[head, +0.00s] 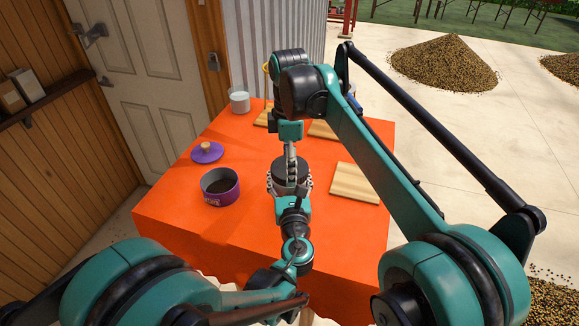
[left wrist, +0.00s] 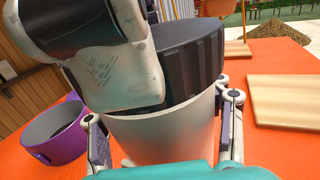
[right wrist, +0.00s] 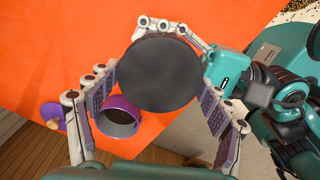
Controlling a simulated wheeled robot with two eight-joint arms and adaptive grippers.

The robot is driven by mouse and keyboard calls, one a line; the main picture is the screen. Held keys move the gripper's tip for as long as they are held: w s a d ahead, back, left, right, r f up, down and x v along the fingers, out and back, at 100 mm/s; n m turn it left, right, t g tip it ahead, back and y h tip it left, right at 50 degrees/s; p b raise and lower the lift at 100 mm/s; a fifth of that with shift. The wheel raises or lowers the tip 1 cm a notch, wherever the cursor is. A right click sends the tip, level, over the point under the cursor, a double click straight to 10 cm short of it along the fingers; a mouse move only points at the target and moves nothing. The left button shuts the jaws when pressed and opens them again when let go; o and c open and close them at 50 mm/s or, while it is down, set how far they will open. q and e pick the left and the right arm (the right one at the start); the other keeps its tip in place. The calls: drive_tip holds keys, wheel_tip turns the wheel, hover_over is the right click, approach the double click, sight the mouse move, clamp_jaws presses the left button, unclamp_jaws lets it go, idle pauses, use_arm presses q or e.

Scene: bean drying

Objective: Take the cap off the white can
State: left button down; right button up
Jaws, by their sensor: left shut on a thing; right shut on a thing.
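The white can (left wrist: 165,140) stands on the orange table, with its broad, ribbed black cap (left wrist: 195,55) at its top. The cap's flat top shows in the right wrist view (right wrist: 158,75) and its dark edge in the head view. My left gripper (left wrist: 165,135) is shut around the can's body from the near side. My right gripper (right wrist: 160,112) comes from above and is shut on the cap, with one finger on each side. One right finger hides part of the cap and rim in the left wrist view.
A wooden board (head: 354,183) lies right. A white container (head: 239,102) stands at the back left. The front left table area is clear.

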drive_tip(key=shift+r, duration=0.1)
drive_tip(key=shift+r, duration=2)
use_arm(q)
drive_tip(key=shift+c, duration=1.2)
unclamp_jaws()
